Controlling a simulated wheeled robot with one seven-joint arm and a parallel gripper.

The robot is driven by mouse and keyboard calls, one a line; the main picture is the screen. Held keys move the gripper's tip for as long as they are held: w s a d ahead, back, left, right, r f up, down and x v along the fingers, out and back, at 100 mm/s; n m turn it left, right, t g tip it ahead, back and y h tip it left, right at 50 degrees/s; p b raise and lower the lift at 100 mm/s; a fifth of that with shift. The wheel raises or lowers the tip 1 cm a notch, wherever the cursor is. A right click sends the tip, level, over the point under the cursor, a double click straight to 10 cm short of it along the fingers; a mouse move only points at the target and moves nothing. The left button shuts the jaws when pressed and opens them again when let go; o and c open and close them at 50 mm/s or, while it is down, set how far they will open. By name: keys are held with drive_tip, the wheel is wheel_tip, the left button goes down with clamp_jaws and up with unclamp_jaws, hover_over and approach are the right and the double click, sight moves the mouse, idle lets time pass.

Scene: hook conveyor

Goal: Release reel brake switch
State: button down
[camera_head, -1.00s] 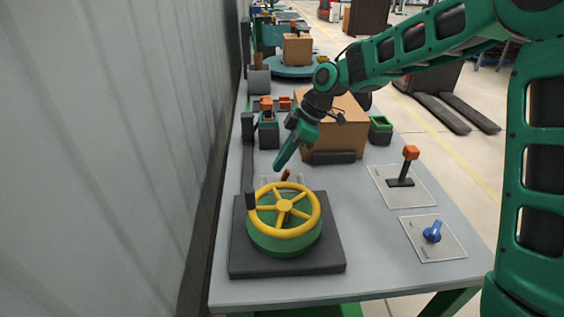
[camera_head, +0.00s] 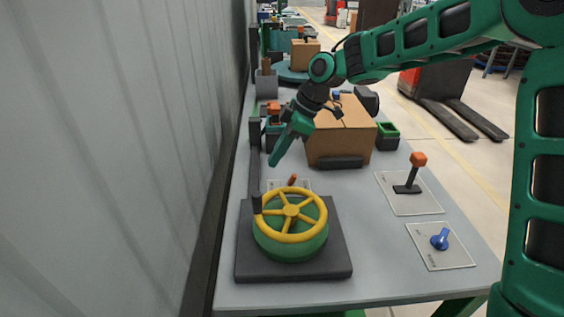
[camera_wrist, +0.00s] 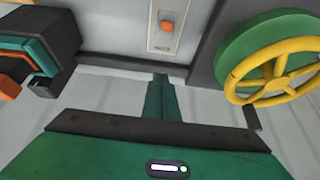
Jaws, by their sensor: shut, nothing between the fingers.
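The switch is a small orange-red toggle (camera_head: 292,180) on a light plate (camera_head: 276,185), just behind the yellow-rimmed handwheel (camera_head: 290,211) on its green reel drum (camera_head: 290,246). In the wrist view the toggle (camera_wrist: 167,25) stands on its plate (camera_wrist: 178,43) at the top centre, with the yellow wheel (camera_wrist: 272,82) to its right. My gripper (camera_head: 273,161) is shut and empty. It points down, up and left of the toggle in the head view, apart from it. The closed fingers also show in the wrist view (camera_wrist: 160,80), below the plate.
A dark post (camera_head: 255,160) stands just left of my gripper. A cardboard box (camera_head: 340,138) stands behind to the right. An orange-knobbed lever (camera_head: 414,172) and a blue knob (camera_head: 440,240) sit on the right. The grey wall is close on the left.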

drive_tip(key=d+r, duration=0.6)
drive_tip(key=shift+w+d+r, duration=0.15)
drive_tip(key=shift+w+r, duration=0.1)
drive_tip(key=s+d+f+m+h, duration=0.15)
drive_tip(key=s+d+m, duration=0.3)
drive_tip(key=d, duration=0.45)
drive_tip(key=s+d+m+t+h, duration=0.15)
drive_tip(key=s+d+m, duration=0.3)
drive_tip(key=d, duration=0.45)
drive_tip(key=s+d+m+h, duration=0.2)
drive_tip(key=s+d+m, duration=0.25)
drive_tip(key=d, duration=0.45)
drive_tip(key=s+d+f+m, duration=0.1)
drive_tip(key=s+d+m, duration=0.2)
drive_tip(key=s, duration=0.4)
drive_tip(key=s+d+f+m, duration=0.2)
drive_tip(key=s+d+m, duration=0.2)
drive_tip(key=s+m, duration=0.1)
drive_tip(key=s+d+f+m+g, duration=0.1)
drive_tip(key=s+d+m, duration=0.3)
drive_tip(key=s, duration=0.4)
drive_tip(key=shift+s+f, duration=0.3)
drive_tip(key=shift+f, duration=0.15)
